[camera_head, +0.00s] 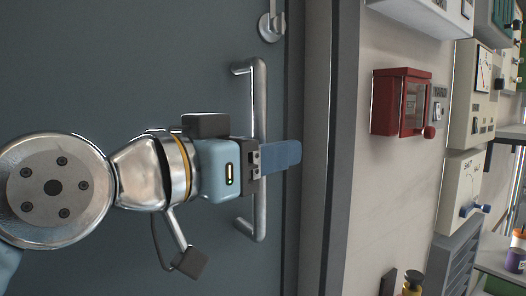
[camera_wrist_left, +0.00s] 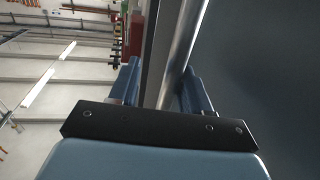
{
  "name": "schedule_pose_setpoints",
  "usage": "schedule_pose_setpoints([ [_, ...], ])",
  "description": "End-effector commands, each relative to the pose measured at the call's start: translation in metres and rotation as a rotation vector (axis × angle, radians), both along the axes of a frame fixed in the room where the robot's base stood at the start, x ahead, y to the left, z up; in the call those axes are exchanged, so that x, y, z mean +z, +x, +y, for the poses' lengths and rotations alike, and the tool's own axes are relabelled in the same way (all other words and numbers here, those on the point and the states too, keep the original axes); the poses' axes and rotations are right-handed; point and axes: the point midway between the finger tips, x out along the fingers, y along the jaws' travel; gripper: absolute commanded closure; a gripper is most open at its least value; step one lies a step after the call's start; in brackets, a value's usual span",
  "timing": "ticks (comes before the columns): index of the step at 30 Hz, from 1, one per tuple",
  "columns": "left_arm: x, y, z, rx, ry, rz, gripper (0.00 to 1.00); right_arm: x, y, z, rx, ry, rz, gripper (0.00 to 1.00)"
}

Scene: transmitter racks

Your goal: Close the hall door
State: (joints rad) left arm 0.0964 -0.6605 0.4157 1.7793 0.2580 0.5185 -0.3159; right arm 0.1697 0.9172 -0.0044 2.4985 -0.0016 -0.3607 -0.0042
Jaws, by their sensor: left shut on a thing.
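The hall door (camera_head: 120,70) is a dark blue-grey panel filling the left of the head view. Its steel pull handle (camera_head: 260,100) is a bar running up and down near the door's right edge. My left gripper (camera_head: 278,155) is shut on the handle's middle, with the blue fingers reaching past the bar. In the left wrist view the handle (camera_wrist_left: 182,45) passes between the two fingers, with the door (camera_wrist_left: 265,60) on the right. A round steel lock fitting (camera_head: 271,27) sits above the handle. My right gripper is not in view.
The grey door frame (camera_head: 343,120) stands right of the door's edge. A red box (camera_head: 400,102) and several pale switch boxes (camera_head: 462,190) are on the wall beyond. The left wrist view shows a bright room with ceiling lights (camera_wrist_left: 48,75) left of the door edge.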

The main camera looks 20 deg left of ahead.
Motion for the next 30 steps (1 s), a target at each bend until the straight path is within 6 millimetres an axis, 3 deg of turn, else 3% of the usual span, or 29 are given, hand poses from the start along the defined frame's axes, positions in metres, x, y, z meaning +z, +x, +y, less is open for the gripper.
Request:
schedule_pose_setpoints([
  [14,0.002,-0.005,0.000,-0.002,0.000,-0.005,0.59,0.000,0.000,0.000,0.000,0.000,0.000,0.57],
  [17,0.001,-0.018,0.005,-0.001,0.000,-0.006,0.59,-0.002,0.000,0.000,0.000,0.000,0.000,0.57],
  [30,0.001,-0.111,0.042,0.000,-0.002,-0.005,0.59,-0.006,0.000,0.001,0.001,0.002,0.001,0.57],
])
